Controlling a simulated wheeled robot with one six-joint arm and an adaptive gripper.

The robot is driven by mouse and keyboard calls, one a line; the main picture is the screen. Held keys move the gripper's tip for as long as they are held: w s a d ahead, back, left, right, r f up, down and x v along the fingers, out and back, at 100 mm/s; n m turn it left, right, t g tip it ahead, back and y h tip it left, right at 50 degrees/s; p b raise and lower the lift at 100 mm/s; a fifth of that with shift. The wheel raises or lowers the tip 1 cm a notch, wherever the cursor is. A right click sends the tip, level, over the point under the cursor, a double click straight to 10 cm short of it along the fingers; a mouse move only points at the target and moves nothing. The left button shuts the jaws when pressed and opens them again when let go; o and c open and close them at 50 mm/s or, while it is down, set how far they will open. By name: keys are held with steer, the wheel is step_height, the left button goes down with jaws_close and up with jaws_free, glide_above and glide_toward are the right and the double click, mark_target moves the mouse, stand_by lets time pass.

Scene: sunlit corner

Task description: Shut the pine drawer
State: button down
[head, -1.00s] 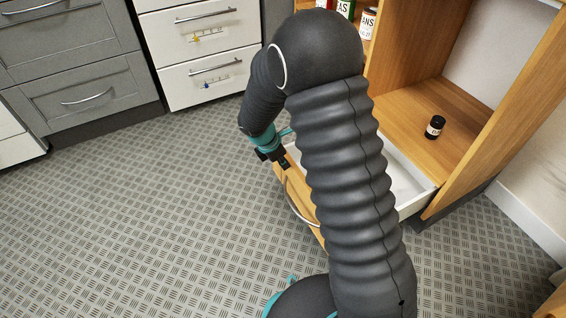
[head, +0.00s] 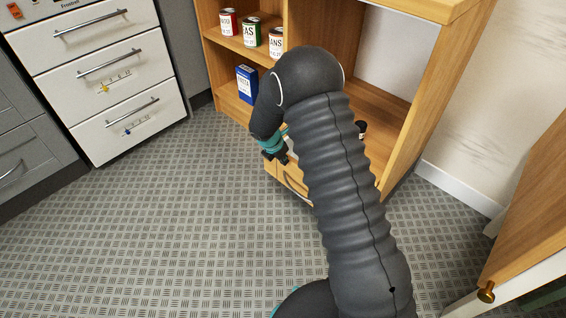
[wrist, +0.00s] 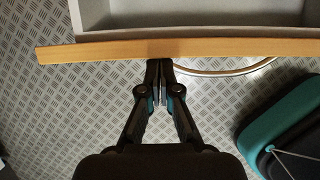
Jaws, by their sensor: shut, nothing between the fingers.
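The pine drawer (head: 270,170) is at the bottom of the wooden cabinet, mostly hidden behind my arm in the head view. In the wrist view its wooden front (wrist: 95,50) runs across the picture with the pale drawer box (wrist: 200,17) visible behind it, so it stands open. A curved metal handle (wrist: 225,71) sticks out from the front, right of my fingers. My gripper (wrist: 159,63) is shut and empty, its fingertips at the drawer front's outer face, apparently touching it. My gripper (head: 281,159) also shows small in the head view, left of my arm.
The wooden cabinet (head: 425,110) holds several cans and a blue box (head: 247,84); a dark jar (head: 361,129) shows partly beside my arm. White drawers (head: 115,95) stand at left. A wooden unit with a brass knob (head: 486,292) is at lower right. The patterned floor (head: 170,230) at left is clear.

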steer(key=shift+w+d+p, duration=0.75)
steer(key=shift+w+d, duration=1.25)
steer(key=shift+d, duration=0.1)
steer(key=shift+s+a, duration=0.1)
